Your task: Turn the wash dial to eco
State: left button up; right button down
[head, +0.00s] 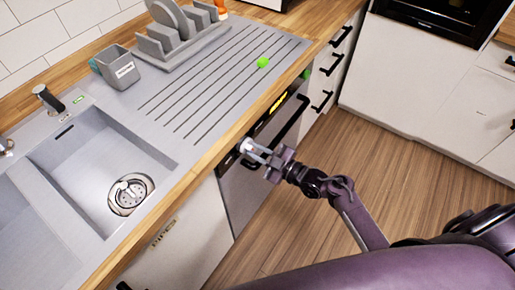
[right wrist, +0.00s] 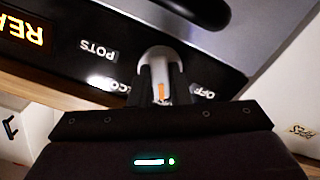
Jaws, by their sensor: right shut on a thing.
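The wash dial (right wrist: 160,62) is a pale grey knob on the dark dishwasher panel, and it also shows as a white knob in the head view (head: 245,146). My right gripper (head: 257,151) is shut on the dial. In the right wrist view its two fingers (right wrist: 160,88) lie either side of the knob. An orange mark (right wrist: 161,91) on the knob shows between the fingers, pointing down the picture, between the partly hidden eco label (right wrist: 122,88) at left and the off label (right wrist: 198,91) at right. The labels appear upside down. My left gripper is not in view.
The dishwasher (head: 240,190) has a dark bar handle (head: 290,120) and a lit yellow display (right wrist: 20,30). A pots label (right wrist: 98,50) is on the panel. Above are the wooden counter edge (head: 193,178), sink (head: 95,165) and drainboard with a green ball (head: 263,62). The floor is clear.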

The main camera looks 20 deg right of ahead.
jog(key=m+p, duration=0.2)
jog(key=m, duration=0.3)
jog(key=shift+m, duration=0.3)
jog(key=m+p, duration=0.1)
jog(key=m, duration=0.4)
jog(key=shift+s+a+p, duration=0.1)
jog(key=shift+p, duration=0.2)
jog(key=c, duration=1.4)
grip_release()
jog(key=shift+o, duration=0.2)
jog(key=v, duration=0.7)
jog(key=shift+s+d+b, duration=0.25)
jog(key=shift+s+b, duration=0.1)
jog(key=shift+f, duration=0.1)
